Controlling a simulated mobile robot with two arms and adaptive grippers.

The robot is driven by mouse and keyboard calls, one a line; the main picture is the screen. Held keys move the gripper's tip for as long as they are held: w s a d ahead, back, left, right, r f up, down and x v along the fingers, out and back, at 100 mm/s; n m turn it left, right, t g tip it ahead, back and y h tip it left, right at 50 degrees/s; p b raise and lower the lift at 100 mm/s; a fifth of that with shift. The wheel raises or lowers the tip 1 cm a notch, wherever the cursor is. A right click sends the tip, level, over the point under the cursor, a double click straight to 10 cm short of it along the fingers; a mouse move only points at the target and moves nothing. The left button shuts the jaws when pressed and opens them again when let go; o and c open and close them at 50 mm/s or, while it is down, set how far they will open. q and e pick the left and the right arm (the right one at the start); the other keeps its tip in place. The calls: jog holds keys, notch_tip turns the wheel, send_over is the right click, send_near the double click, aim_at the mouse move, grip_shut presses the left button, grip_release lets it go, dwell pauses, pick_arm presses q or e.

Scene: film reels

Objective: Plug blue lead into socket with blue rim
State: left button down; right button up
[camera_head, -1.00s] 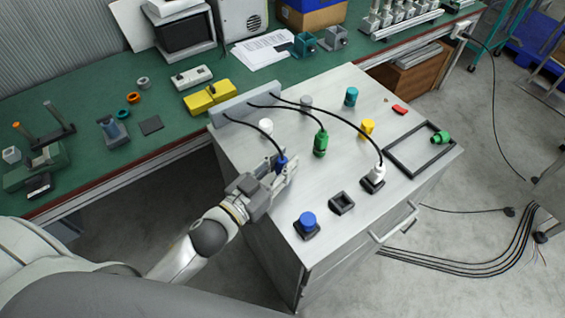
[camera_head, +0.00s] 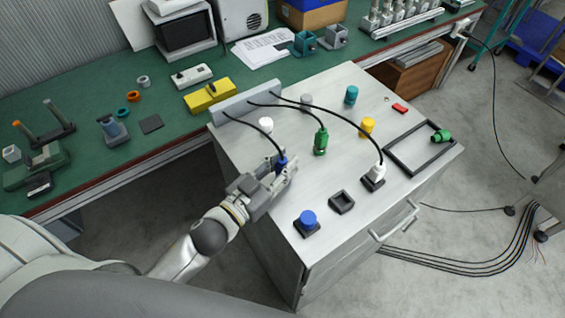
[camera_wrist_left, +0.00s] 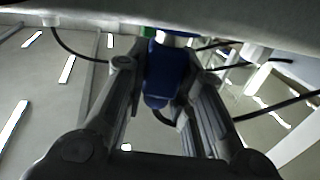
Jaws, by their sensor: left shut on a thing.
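My left gripper (camera_head: 283,176) is shut on the blue lead's plug (camera_head: 281,163) at the left side of the grey cabinet top. In the left wrist view the blue plug (camera_wrist_left: 162,75) sits between the two fingers, with a pale part at its upper end. Its black cable runs back to a grey block. A blue round piece (camera_head: 307,218) stands on a black square base near the front corner, apart from the gripper. A blue rim cannot be made out on any socket. My right gripper is not in view.
The cabinet top (camera_head: 275,205) also holds an empty-looking black square socket (camera_head: 341,202), a white plug (camera_head: 379,170) in another black base, a green plug (camera_head: 320,143), a black frame (camera_head: 398,168) and several coloured caps. The grey cable block (camera_head: 232,112) stands along the back left edge.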

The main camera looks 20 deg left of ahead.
aim_at(279, 170)
pick_arm(q)
jog(key=shift+f, duration=0.15)
jog(key=c, duration=1.5)
grip_release()
jog(key=shift+v, duration=2.25)
jog(key=v, duration=0.6)
jog(key=shift+s, duration=0.3)
jog(key=shift+a, duration=0.1)
